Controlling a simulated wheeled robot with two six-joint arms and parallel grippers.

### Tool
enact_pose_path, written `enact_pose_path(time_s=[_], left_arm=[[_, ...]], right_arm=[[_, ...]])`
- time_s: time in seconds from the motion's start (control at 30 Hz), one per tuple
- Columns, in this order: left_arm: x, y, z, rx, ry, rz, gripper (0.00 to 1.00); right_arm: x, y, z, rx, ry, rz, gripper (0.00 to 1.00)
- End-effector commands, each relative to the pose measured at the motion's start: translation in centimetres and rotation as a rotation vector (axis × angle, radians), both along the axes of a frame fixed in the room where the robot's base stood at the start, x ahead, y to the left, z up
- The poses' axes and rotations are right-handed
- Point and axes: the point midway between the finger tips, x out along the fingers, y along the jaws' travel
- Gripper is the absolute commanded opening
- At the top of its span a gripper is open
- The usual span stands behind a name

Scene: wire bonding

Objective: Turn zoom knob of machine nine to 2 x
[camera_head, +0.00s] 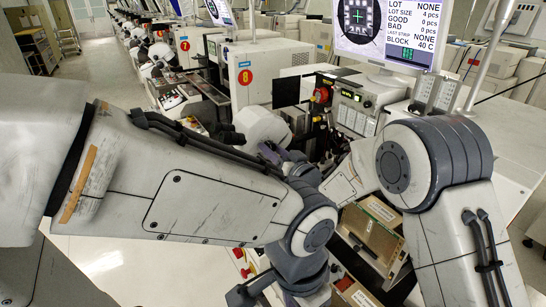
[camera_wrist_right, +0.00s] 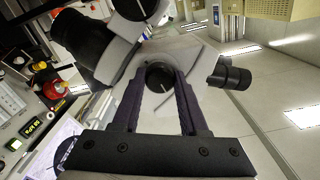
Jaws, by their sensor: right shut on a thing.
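The zoom knob (camera_wrist_right: 159,80) is a black round knob with a pale line, on the white microscope body (camera_wrist_right: 195,52). In the right wrist view, the two dark fingers of my right gripper (camera_wrist_right: 160,72) reach up on either side of it, shut on it. In the head view, my right gripper (camera_head: 270,153) is at the white microscope (camera_head: 262,125), and the knob is hidden there. My left gripper (camera_head: 245,293) hangs low near the bottom edge, mostly cut off; its fingers are unclear. Scale marks around the knob are too small to read.
A monitor (camera_head: 385,28) stands above the control panel (camera_head: 355,108). A red knob (camera_head: 320,95) is beside the panel. Black cylinders (camera_wrist_right: 232,76) stick out from the microscope near my right fingers. Machine eight (camera_head: 262,75) stands behind. My left arm crosses the foreground.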

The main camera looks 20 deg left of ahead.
Motion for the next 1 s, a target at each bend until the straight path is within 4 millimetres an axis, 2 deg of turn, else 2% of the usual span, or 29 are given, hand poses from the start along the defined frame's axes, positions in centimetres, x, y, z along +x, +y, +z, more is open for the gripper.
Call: enact_pose_path(time_s=[0.1, 0.5, 1.0], left_arm=[[0.0, 0.0, -1.1, 0.0, 0.0, -0.001, 0.5], [0.0, 0.0, -2.4, 0.0, 0.0, -0.002, 0.5], [0.0, 0.0, -2.8, 0.0, 0.0, -0.002, 0.5]], right_arm=[[-0.1, 0.1, -0.3, 0.069, 0.086, 0.004, 0.0], [-0.1, 0.1, -0.2, 0.268, 0.346, 0.004, 0.0], [-0.1, 0.1, -0.1, 0.372, 0.481, 0.003, 0.0]])
